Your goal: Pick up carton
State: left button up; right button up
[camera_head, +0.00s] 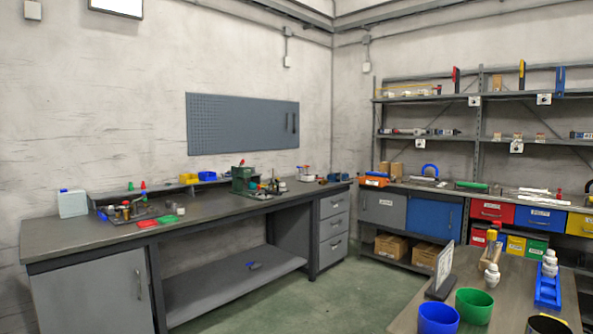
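Two brown carton-like boxes sit on the low shelf under the right-hand bench: a left box (391,247) and a right box (426,254). Two smaller brown boxes stand on that bench's top against the back, one of them a small brown box (396,170). I cannot tell which of these is the task's carton. Neither of my grippers shows in the head view, and nothing is seen held.
A long grey workbench (60,238) with tools runs along the left wall. A near table (512,290) at lower right carries a blue cup (438,318), a green cup (474,307) and a sign (444,268). The green floor (335,295) between them is clear.

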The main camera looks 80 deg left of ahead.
aim_at(384, 167)
jog(key=u, duration=2.1)
